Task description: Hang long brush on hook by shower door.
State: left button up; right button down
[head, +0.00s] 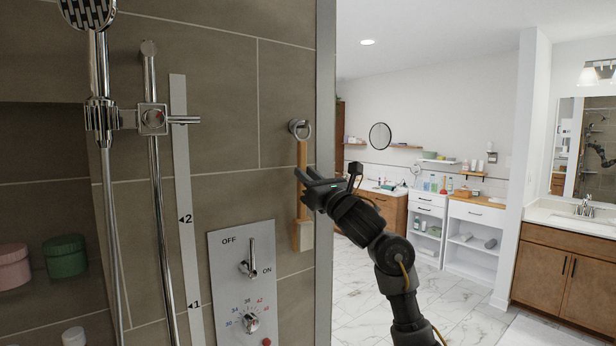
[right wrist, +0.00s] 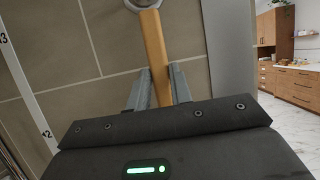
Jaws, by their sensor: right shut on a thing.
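The long brush (head: 302,158) has a light wooden handle and hangs upright against the tiled wall, with its wider head and pale bristles (head: 307,236) at the bottom. The round metal hook (head: 299,127) is on the wall right at the top of the handle. I cannot tell whether the handle's end is on the hook or only in front of it. My right gripper (head: 305,180) is shut on the handle, below the hook. In the right wrist view the handle (right wrist: 153,45) runs up between my fingers (right wrist: 156,88) to the hook (right wrist: 143,3). My left gripper is out of view.
The shower control panel (head: 243,285) is on the wall below left of the brush. The hand shower and its rail (head: 152,120) stand further left. The door frame edge (head: 325,110) is close on the right. Open marble floor (head: 380,290) and cabinets (head: 570,265) lie beyond.

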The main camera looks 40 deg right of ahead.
jog(key=shift+w+a+f, duration=0.1)
jog(key=shift+f, duration=0.2)
